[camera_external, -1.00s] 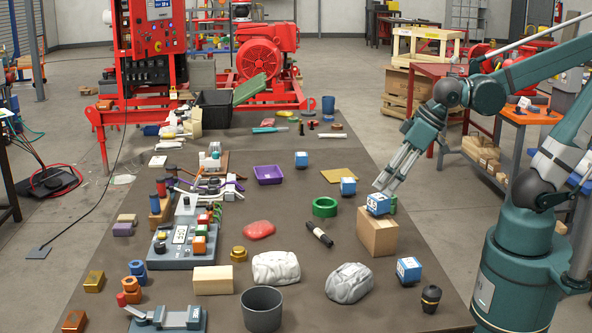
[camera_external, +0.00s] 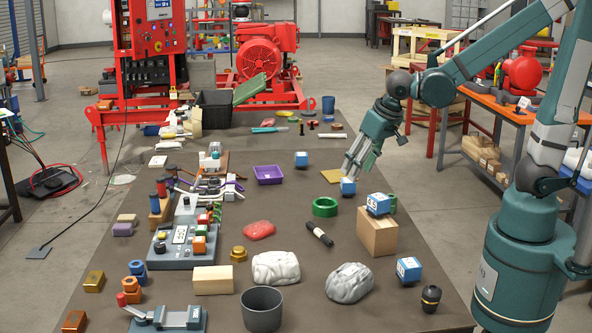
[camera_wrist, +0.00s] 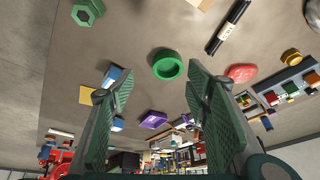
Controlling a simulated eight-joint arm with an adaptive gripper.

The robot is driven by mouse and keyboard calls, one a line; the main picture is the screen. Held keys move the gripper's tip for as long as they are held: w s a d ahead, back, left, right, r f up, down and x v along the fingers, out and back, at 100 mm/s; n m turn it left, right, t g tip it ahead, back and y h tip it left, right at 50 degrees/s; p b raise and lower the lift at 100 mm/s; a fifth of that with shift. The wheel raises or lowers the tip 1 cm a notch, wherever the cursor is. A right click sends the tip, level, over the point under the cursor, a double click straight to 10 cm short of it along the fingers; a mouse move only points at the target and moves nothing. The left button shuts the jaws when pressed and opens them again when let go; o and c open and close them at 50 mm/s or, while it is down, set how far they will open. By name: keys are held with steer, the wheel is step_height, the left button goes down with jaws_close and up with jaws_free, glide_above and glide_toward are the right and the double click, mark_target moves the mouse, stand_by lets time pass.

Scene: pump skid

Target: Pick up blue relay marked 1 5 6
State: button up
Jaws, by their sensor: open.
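Several blue relays with white labels are on the table. One relay (camera_external: 348,186) is mid-right, right by my fingertips, and one (camera_external: 301,159) stands farther back. Another (camera_external: 378,204) sits on a cardboard-coloured block, and one (camera_external: 409,270) is at the near right. The labels are too small to read, so I cannot tell which is marked 1 5 6. My gripper (camera_external: 353,172) is open and empty, pointing down and left. In the wrist view a relay (camera_wrist: 112,76) is partly hidden by the left finger, with another (camera_wrist: 118,124) beyond it; my open fingers (camera_wrist: 148,85) frame the table.
The block (camera_external: 377,236) stands near the right edge. A green ring (camera_external: 325,207), black marker (camera_external: 319,236), purple tray (camera_external: 268,174) and yellow plate (camera_external: 331,176) lie around. Bare table lies between the tray and ring.

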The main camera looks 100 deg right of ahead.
steer(key=d+f+m+g+h+p, duration=0.1)
steer(key=d+f+m+g+p, duration=0.2)
steer(key=d, duration=0.6)
steer(key=m+p, duration=0.2)
steer(key=m, duration=0.3)
glide_above(348, 180)
steer(key=a, duration=0.3)
step_height(348, 180, down, 3)
steer(key=shift+w+d+f, duration=0.1)
steer(key=shift+d, duration=0.05)
steer(key=shift+x, duration=1.3)
steer(key=shift+b+x, duration=0.65)
steer(key=shift+x, duration=1.95)
steer(key=shift+s, duration=0.2)
steer(key=c, duration=1.1)
